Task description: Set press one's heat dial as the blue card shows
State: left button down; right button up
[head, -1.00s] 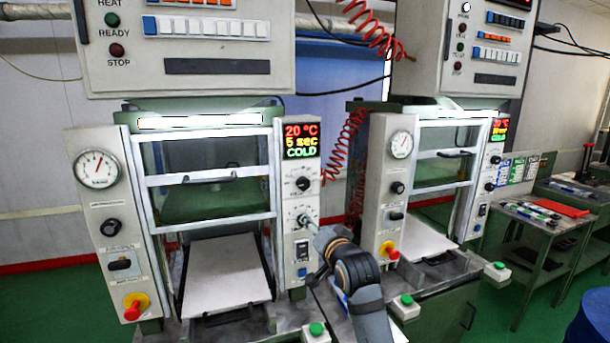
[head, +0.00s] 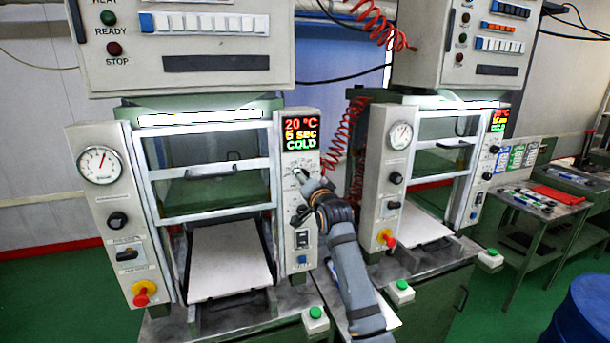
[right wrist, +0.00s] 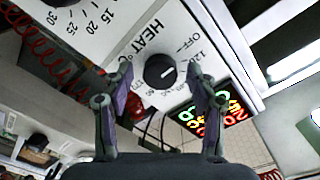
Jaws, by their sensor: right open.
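Press one is the left press, and its display (head: 301,132) reads 20 °C, 5 sec, COLD. My right gripper (head: 303,176) is at the upper dial below that display and partly hides it. In the right wrist view the black heat dial (right wrist: 160,71), labelled HEAT, sits between the open fingers of my right gripper (right wrist: 160,67), with gaps on both sides. Its white mark points right in that picture; the exact setting is hard to read. Small blue and green cards (head: 516,157) stand at the right, too small to read. My left gripper is out of view.
The timer dial face (right wrist: 85,20) shows at the top left of the right wrist view. A second press (head: 400,135) stands to the right, with a coiled red hose (head: 338,150) between the presses. A side table (head: 540,205) holds pens and a red item.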

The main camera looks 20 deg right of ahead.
jog(key=shift+w, duration=0.1)
jog(key=c, duration=1.1)
jog(key=shift+c, duration=0.2)
jog(key=shift+m, duration=0.4)
jog(key=shift+m+g+y+p, duration=0.3)
jog(key=shift+m+p, duration=3.35)
jog(key=shift+m, duration=4.65)
